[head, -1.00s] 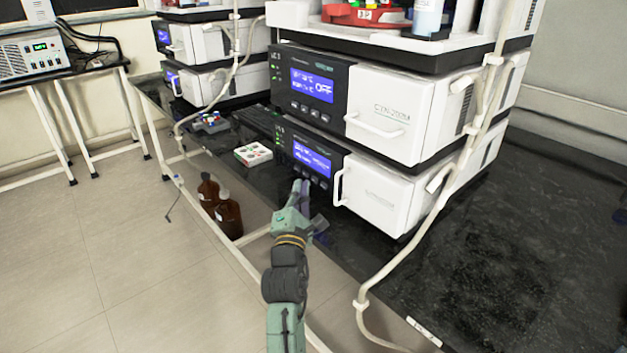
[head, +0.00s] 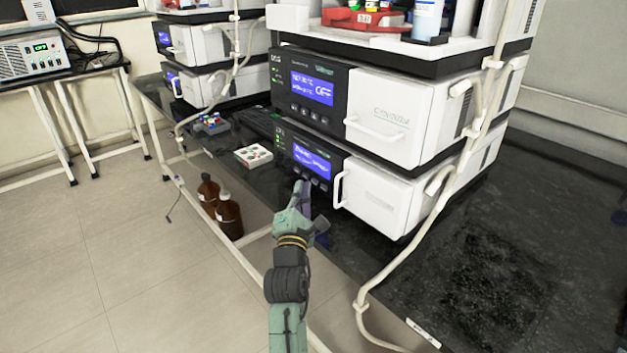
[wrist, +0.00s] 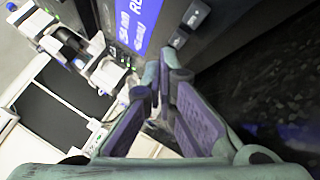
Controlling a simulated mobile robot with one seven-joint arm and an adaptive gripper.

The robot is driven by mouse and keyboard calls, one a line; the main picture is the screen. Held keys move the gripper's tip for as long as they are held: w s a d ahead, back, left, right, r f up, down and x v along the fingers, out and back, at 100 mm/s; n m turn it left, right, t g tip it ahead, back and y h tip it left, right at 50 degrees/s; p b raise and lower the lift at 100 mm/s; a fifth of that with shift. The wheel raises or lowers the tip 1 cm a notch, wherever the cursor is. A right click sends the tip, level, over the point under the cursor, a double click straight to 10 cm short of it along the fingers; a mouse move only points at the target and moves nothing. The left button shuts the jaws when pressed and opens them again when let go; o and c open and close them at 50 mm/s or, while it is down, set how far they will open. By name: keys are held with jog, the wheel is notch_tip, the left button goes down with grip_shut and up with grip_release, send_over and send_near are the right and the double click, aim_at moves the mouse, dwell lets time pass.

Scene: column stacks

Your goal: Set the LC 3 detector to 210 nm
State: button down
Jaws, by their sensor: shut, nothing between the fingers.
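The lower instrument module has a black front panel with a lit blue display (head: 312,158) and a row of small buttons below it. Its small text is not readable in the head view. My gripper (head: 302,186) is shut and empty, with its tips close in front of the lower edge of this panel, near the buttons. In the wrist view, the display (wrist: 143,22) shows partly, with large white letters cut off. Two buttons (wrist: 179,38) show just beyond my fingertips (wrist: 168,66). I cannot tell whether the tips touch the panel.
A white door handle (head: 339,188) juts out right of the lower panel. A white tray (head: 253,155) lies left on the black bench. Brown bottles (head: 228,215) stand below. A pale tube (head: 420,240) hangs at right.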

jog(key=shift+w+d, duration=0.1)
jog(key=shift+d, duration=0.15)
